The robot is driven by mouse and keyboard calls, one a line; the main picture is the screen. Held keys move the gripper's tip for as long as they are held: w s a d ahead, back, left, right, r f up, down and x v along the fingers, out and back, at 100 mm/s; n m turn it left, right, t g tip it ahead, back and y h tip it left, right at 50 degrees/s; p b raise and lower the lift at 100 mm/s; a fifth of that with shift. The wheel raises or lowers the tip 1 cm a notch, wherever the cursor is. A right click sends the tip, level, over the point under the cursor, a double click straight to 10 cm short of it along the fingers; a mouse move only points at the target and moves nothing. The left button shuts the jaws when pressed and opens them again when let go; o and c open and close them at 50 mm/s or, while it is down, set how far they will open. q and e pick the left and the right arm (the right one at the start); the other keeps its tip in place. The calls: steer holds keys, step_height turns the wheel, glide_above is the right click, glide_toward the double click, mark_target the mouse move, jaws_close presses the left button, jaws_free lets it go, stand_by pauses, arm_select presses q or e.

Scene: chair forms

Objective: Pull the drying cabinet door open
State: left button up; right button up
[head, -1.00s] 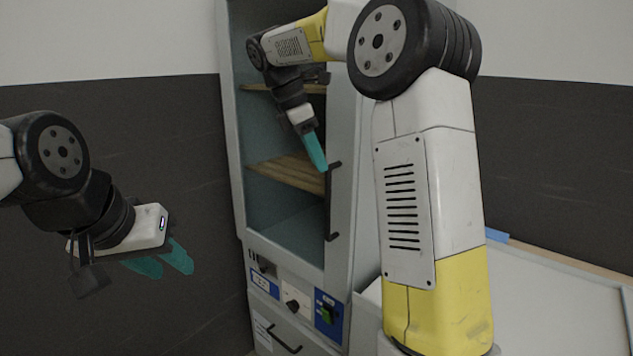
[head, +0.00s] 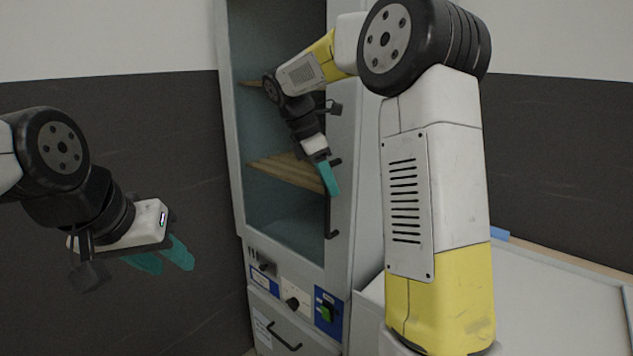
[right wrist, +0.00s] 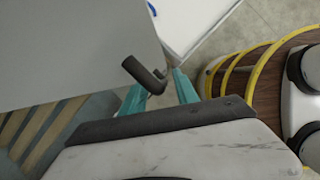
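The drying cabinet (head: 236,150) is tall and pale grey, with wooden shelves visible inside. Its door (head: 340,262) shows a pale frame strip at the right, and no gap shows along it. A black vertical bar handle (head: 328,218) is on that strip, its upper part partly covered by my right gripper (head: 331,180). In the right wrist view, the bent end of the handle (right wrist: 143,74) lies at the mouth of my right gripper (right wrist: 160,85), near the left finger. The teal fingers are apart; contact is unclear. My left gripper (head: 162,260) is open and empty, left of the cabinet.
Below the door are a control panel with a knob and green switch (head: 326,313) and a drawer with a black handle (head: 284,338). A pale worktop (head: 560,300) stands at the right. A dark wall band (head: 150,130) lies behind.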

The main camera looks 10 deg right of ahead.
jaws_close()
stand_by(1.3)
